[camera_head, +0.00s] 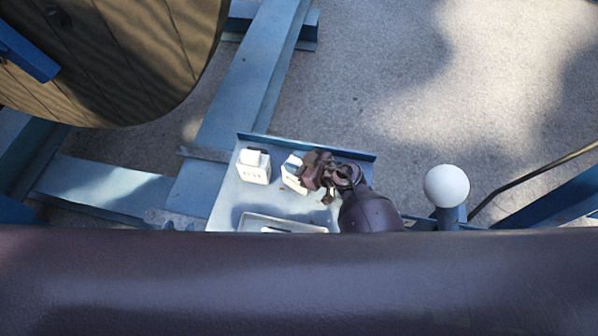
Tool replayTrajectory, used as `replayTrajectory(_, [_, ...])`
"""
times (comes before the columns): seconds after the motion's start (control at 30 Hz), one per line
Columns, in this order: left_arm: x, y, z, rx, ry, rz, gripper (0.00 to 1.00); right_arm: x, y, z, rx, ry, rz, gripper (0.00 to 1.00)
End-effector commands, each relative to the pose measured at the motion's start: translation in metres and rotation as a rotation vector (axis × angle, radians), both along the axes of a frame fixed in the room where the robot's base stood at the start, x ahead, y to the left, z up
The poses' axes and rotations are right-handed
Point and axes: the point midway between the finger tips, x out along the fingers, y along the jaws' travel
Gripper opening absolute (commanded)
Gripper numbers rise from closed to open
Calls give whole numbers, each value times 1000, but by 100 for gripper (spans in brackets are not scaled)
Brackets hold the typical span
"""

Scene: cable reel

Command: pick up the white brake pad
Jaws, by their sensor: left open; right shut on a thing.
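Two white blocks are on a pale metal tray (228,205). I cannot tell which block is the brake pad. The contact between the fingers and the block is small and partly hidden. My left gripper is not in view.
A large wooden reel (120,60) fills the upper left, beside blue steel beams (240,90). A white ball knob (446,186) on a post stands right of the tray. A shallow pale recess (262,222) lies at the tray's front. Concrete floor lies behind.

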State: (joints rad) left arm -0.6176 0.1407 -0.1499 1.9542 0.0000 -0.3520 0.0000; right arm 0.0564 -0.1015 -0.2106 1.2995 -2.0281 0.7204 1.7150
Motion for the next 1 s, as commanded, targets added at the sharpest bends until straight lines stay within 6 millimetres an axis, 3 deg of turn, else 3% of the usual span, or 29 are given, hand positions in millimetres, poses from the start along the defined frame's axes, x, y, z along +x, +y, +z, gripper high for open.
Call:
replayTrajectory(0.57, [0,0,0,0,1,0,43,0,0,6,-1,-3,1,0])
replayTrajectory(1.0, [0,0,-1,0,1,0,43,1,1,69,3,-7,1,0])
